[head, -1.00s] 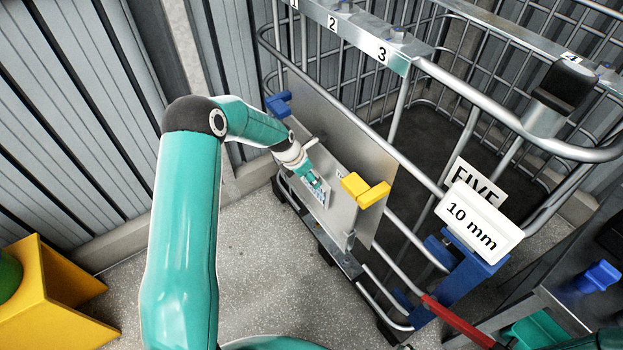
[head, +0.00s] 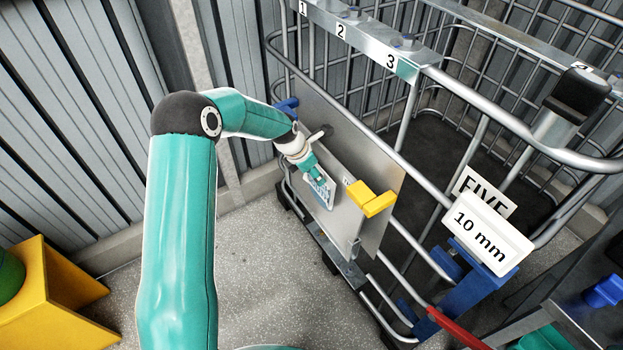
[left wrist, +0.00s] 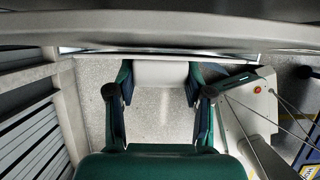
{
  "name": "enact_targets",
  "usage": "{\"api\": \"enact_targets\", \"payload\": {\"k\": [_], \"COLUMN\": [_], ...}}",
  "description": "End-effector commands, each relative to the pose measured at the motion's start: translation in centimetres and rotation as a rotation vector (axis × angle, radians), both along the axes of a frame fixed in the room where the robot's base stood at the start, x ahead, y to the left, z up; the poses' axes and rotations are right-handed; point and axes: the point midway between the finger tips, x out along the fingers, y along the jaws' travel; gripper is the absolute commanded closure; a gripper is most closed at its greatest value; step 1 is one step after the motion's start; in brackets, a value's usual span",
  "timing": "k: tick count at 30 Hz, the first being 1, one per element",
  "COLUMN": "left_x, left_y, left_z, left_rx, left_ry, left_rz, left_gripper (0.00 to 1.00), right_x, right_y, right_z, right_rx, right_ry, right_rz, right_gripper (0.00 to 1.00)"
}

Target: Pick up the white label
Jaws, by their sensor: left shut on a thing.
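The white label (left wrist: 160,73) is a pale flat plate between my left gripper's fingertips in the left wrist view. In the head view the label (head: 325,191) is small, with markings too small to read, in front of the grey metal panel (head: 385,178) on the cage's side. My left gripper (head: 319,179) is shut on the label and partly covers it. I cannot tell whether the label still touches the panel. My right gripper is in neither view.
A yellow block (head: 371,198) and a blue clamp (head: 286,105) are on the panel's edges. A tubular cage (head: 480,100) stands behind it. A "10 mm" sign (head: 487,234) and a red bar (head: 455,328) are at right. A yellow stand (head: 50,295) is at lower left; grey floor between is clear.

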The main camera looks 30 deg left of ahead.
Motion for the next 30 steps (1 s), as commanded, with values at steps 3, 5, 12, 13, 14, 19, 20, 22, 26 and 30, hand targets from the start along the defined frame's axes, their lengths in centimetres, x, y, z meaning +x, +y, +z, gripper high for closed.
{"api": "enact_targets", "payload": {"k": [3,5,12,13,14,19,20,22,26,30], "left_x": [0.1,-0.9,-6.4,-7.2,-8.1,-12.6,-13.3,-14.7,-16.6,-17.9], "left_y": [0.0,0.5,2.8,3.1,3.4,5.3,5.6,6.1,6.9,7.4], "left_z": [2.1,2.1,1.9,1.9,1.9,1.9,1.9,1.9,2.0,2.0], "left_rx": [0.001,0.000,0.000,-0.002,0.000,0.000,0.000,0.000,-0.001,-0.001], "left_ry": [-0.004,0.001,0.001,0.002,0.001,0.001,0.001,0.001,0.001,0.001], "left_rz": [0.001,0.004,0.007,0.008,0.007,0.007,0.008,0.006,0.005,0.003], "left_gripper": [0.85,0.85,0.85,0.85,0.85,0.85,0.85,0.85,0.85,0.85], "right_x": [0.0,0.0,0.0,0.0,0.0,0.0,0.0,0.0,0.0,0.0], "right_y": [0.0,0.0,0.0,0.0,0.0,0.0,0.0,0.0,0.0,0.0], "right_z": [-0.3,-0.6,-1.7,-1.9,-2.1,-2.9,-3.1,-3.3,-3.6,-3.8], "right_rx": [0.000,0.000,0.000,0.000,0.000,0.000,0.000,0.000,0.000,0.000], "right_ry": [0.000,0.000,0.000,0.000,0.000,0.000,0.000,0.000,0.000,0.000], "right_rz": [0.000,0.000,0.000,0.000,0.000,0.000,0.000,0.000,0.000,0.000], "right_gripper": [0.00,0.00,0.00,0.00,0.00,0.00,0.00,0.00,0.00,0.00]}}
